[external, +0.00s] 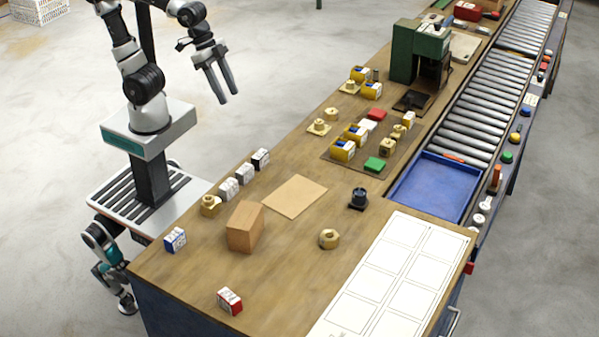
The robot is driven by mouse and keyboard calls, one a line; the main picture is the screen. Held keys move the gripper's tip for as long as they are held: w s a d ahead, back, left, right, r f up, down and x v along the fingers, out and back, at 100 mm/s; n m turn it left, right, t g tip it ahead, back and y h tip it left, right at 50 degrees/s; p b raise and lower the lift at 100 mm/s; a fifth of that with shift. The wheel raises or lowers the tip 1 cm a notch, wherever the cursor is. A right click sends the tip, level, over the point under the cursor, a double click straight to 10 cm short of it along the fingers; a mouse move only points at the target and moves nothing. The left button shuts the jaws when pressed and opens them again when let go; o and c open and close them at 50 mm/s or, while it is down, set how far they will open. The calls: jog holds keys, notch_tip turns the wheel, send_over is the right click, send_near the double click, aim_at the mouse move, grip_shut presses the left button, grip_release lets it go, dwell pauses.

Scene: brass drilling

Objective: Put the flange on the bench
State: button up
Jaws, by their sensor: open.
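My gripper (227,97) is open and empty, with its two dark fingers pointing down over the floor, left of the bench and apart from it. The long wooden bench (285,270) runs from the front to the back right. Two brass pieces with a flat base and a raised hub look like flanges: one (319,127) lies on the bench top left of the brown mat, and another (349,87) lies farther back beside yellow-and-blue boxes. I cannot tell which is the task's flange. Nothing is between my fingers.
A brass hex nut (329,239), a wooden block (245,226), a tan sheet (294,196) and several small boxes stand on the near bench. A green machine (418,52) stands at the back. A blue tray (432,187) adjoins the roller conveyor (484,90) at right.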

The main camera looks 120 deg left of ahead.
jog(key=s+d+m, duration=0.1)
jog(key=s+d, duration=0.3)
jog(key=s, duration=0.2)
jog(key=shift+d+m+t, duration=0.2)
jog(key=shift+m+t, duration=0.1)
jog(key=shift+m, duration=0.1)
jog(key=shift+f, duration=0.1)
dwell(0.6)
jog(key=shift+f+b, duration=0.7)
jog(key=shift+b, duration=0.1)
notch_tip(320, 180, down, 15)
jog(key=b, duration=1.5)
jog(key=shift+f, duration=0.15)
